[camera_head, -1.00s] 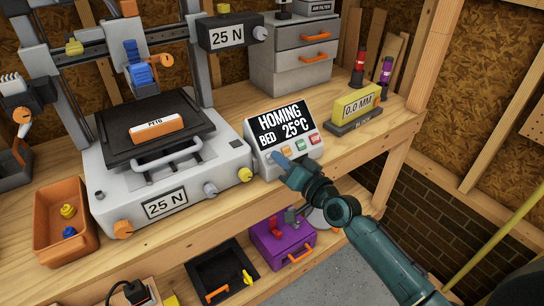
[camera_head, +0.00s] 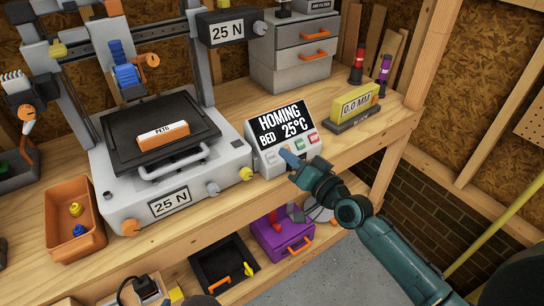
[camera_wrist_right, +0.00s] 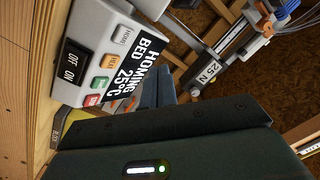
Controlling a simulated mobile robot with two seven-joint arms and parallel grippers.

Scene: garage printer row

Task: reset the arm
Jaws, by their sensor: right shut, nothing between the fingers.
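My right gripper (camera_head: 290,158) reaches in from the lower right in the head view. It is shut with nothing between its fingers. Its blue tip is at the front of the grey control box (camera_head: 256,160), by the lower row of buttons; I cannot tell whether it touches. The box's screen (camera_head: 281,124) reads "HOMING BED 25°C". In the right wrist view the box (camera_wrist_right: 101,38) shows HOME, HEAT and OFF/ON labels. The dark gripper body (camera_wrist_right: 180,130) fills the lower part and hides much of the bench. My left gripper is not in view.
The printer (camera_head: 120,200) stands left of the box, with an orange block (camera_head: 163,134) on its black bed. A yellow gauge (camera_head: 359,104) stands to the right. An orange bin (camera_head: 62,198) is at left. The shelf below holds a purple box (camera_head: 284,240) and black tray (camera_head: 222,268).

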